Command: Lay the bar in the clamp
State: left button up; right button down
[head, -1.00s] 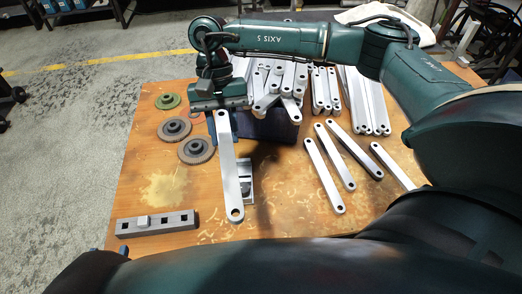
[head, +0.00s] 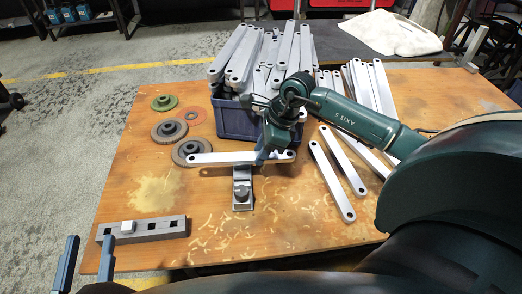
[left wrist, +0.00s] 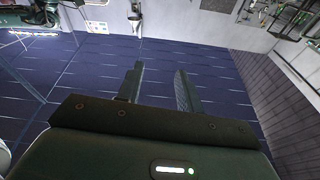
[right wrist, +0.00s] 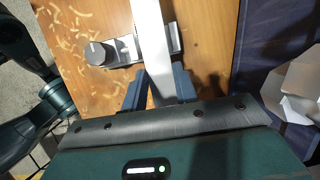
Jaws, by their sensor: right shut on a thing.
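The silver bar (head: 222,158), with a hole near each end, lies crosswise in the head view. My right gripper (head: 266,155) is shut on it right of its middle. The clamp (head: 242,201), a small metal block with a round knob, stands on the table just in front of and below the bar. In the right wrist view the bar (right wrist: 148,25) passes across the clamp (right wrist: 121,48), to the right of its knob (right wrist: 97,52). I cannot tell whether they touch. My left gripper (head: 88,262) is open and empty at the lower left; its fingers (left wrist: 158,88) show apart.
A blue bin (head: 236,124) full of similar bars stands behind the clamp. Loose bars (head: 338,175) lie to the right. Grinding discs (head: 169,132) lie at the left, and a grey block with square holes (head: 150,231) at the front left. The front middle is clear.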

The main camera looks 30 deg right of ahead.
jog(key=shift+f+b, duration=1.3)
jog(key=shift+f, duration=0.6)
jog(key=shift+f+b, duration=0.55)
jog(key=shift+f, duration=0.25)
pick_arm(q)
jog(key=shift+w+d+r+m+t+h+b, duration=0.15)
jog(key=shift+w+r+m+t+h, duration=0.15)
jog(key=shift+r+h, duration=0.3)
jog(key=shift+w+a+r+m+t+h+b, duration=0.15)
jog(key=shift+r+m+t+h, duration=0.2)
jog(key=shift+r, duration=0.35)
pick_arm(e)
jog(key=shift+f, duration=0.35)
pick_arm(q)
jog(key=shift+d, duration=0.1)
jog(key=shift+f, duration=0.2)
pick_arm(e)
jog(key=c, duration=1)
grip_release()
jog(key=shift+f, duration=0.1)
